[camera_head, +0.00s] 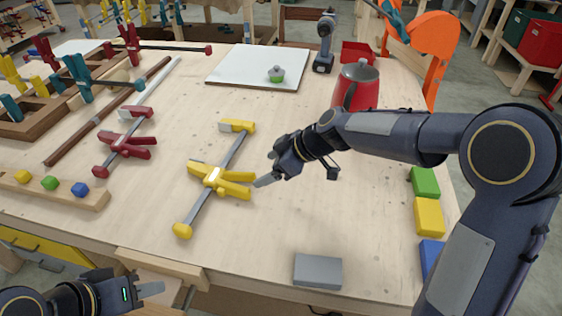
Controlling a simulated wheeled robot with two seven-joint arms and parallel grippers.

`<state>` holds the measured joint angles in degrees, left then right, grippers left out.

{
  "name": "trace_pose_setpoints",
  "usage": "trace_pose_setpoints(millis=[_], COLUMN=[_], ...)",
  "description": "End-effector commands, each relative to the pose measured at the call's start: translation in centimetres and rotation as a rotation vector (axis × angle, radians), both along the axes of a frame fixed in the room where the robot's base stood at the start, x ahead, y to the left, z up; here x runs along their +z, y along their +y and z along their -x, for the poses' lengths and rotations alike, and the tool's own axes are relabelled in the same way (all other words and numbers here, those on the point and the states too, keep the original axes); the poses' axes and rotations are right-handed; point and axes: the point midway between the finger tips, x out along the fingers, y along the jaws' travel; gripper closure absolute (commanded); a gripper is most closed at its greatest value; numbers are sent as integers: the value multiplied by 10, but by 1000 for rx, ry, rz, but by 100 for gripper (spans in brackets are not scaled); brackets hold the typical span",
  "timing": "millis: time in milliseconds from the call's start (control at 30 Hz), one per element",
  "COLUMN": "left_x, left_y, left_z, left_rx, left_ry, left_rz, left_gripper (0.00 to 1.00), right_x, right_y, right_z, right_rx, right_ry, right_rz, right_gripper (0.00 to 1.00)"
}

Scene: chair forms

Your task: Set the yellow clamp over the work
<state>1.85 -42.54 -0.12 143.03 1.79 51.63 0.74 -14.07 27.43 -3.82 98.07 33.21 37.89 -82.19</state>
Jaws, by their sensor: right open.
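The yellow clamp (216,180) lies flat on the wooden workbench (330,215), its grey bar running from lower left to upper right. My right gripper (262,181) is open beside the clamp's right side, close to its yellow handle. It appears to hold nothing; whether a finger touches the clamp I cannot tell. My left gripper (150,289) is low at the bench's front left edge, away from the clamp, and I cannot see whether its fingers are apart. Which thing is the work is not clear from this view.
A red clamp (124,146) and a brown rod (75,138) lie left. A grey block (318,271) sits at the front. Coloured blocks (429,217) line the right edge.

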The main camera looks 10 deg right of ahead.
Motion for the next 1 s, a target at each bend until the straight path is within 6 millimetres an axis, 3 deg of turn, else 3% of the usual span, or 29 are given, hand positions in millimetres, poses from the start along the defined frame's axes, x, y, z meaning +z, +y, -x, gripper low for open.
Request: trace_pose_setpoints(millis=[333, 400, 533, 733, 1000], left_x=[-6, -23, -38, -49, -49], left_y=[0, 0, 0, 0, 0], left_z=[0, 0, 0, 0, 0], left_rx=[0, 0, 0, 0, 0], left_ry=[0, -1, 0, 0, 0], left_rz=[0, 0, 0, 0, 0], left_gripper=[64, 64, 64, 64, 64], right_x=[-37, -53, -66, -77, -77], right_y=[33, 41, 55, 68, 71], right_z=[-13, -17, -23, -29, -31], right_rx=[5, 5, 4, 4, 1], right_ry=[2, -2, 0, -2, -1], right_rz=[2, 2, 1, 2, 1], right_gripper=[20, 20, 20, 20, 20])
